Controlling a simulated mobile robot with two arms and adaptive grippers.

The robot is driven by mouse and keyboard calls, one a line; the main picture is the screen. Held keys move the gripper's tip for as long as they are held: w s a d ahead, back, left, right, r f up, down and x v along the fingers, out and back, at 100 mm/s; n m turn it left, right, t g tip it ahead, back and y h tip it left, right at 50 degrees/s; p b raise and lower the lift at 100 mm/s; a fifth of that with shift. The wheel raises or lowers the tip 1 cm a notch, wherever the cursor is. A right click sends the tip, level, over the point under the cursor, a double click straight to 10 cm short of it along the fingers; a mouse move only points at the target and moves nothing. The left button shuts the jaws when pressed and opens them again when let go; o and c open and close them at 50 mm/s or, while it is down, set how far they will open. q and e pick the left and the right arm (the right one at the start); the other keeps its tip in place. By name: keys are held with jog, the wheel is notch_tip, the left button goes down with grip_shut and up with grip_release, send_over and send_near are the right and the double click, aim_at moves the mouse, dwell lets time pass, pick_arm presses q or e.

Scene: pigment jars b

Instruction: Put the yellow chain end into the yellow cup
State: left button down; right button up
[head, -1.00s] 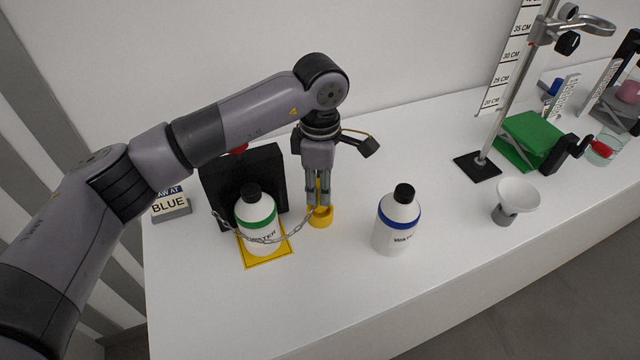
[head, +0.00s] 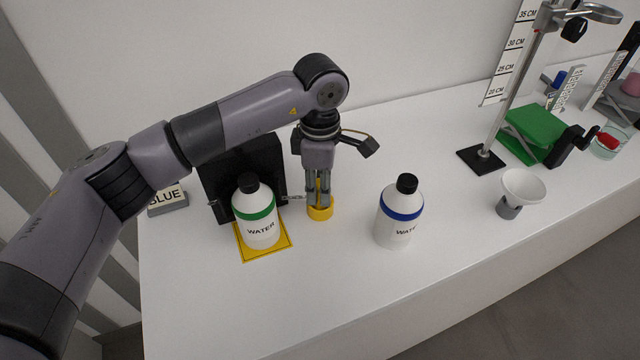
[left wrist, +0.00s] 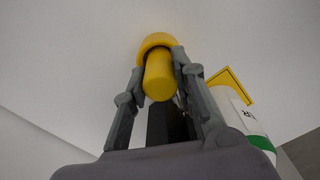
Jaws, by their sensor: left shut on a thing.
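My left gripper (head: 319,203) points straight down over the yellow cup (head: 320,213), with its fingertips at the cup's rim. It is shut on the yellow chain end (left wrist: 159,77), a thick yellow cylinder upright between the fingers. In the left wrist view the cup (left wrist: 157,40) shows just beyond the chain end, lined up with it. I cannot tell how far the end's lower tip is inside the cup. A short stretch of grey chain (head: 293,198) runs left from the gripper and is hidden behind the green-banded water bottle (head: 257,215). My right gripper is not in view.
The green-banded bottle stands on a yellow-edged mat (head: 265,253) before a black stand (head: 212,175). A blue-banded bottle (head: 399,215) stands right of the cup. A white funnel-like bowl (head: 523,187) and a metal stand are farther right. The front table middle is clear.

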pick_arm(q)
jog(key=shift+f+b, duration=0.3)
jog(key=shift+f, duration=0.1)
jog(key=c, duration=1.2)
grip_release()
jog(key=shift+c, duration=0.2)
jog(key=shift+r, duration=0.1)
notch_tip(320, 180, up, 12)
